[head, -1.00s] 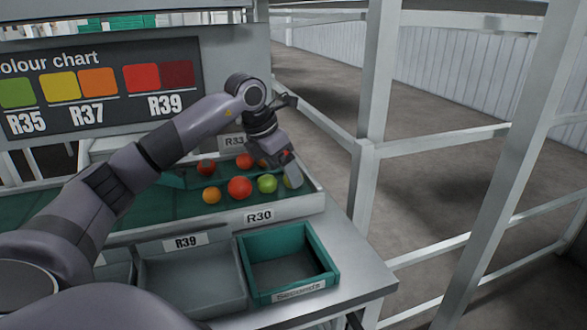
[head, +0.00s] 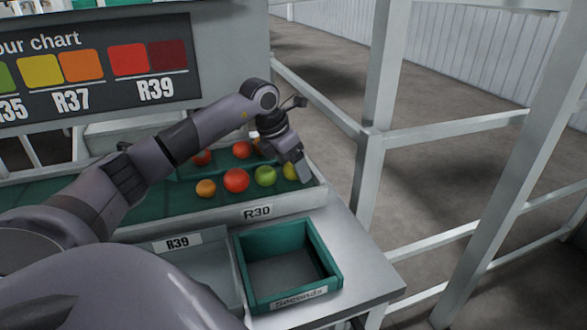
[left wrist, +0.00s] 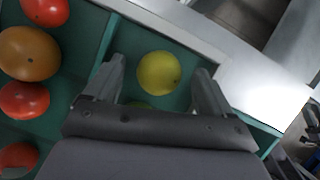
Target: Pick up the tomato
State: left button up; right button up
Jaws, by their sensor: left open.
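A yellow-green tomato (left wrist: 158,72) lies on the green tray floor, between the fingers of my left gripper (left wrist: 160,82) in the left wrist view. The gripper is open, with a gap on each side of the tomato. In the head view my left gripper (head: 302,174) points down at the right end of the tray and partly hides this yellow tomato (head: 290,171). A green tomato (head: 265,176), a red one (head: 236,180) and an orange one (head: 205,188) lie in a row to its left. My right gripper is not in view.
More red tomatoes (head: 242,149) lie in the back row. The tray's pale front wall (head: 180,220) carries an R30 label. In front stand a grey R39 bin (head: 200,265) and an empty green Seconds crate (head: 330,275). White railings (head: 375,150) stand to the right.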

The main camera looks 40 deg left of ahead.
pick_arm(q)
jog(key=shift+w+f, duration=0.2)
jog(key=shift+f, duration=0.25)
jog(key=shift+c, duration=0.3)
jog(key=c, duration=0.8)
jog(key=shift+r, duration=0.1)
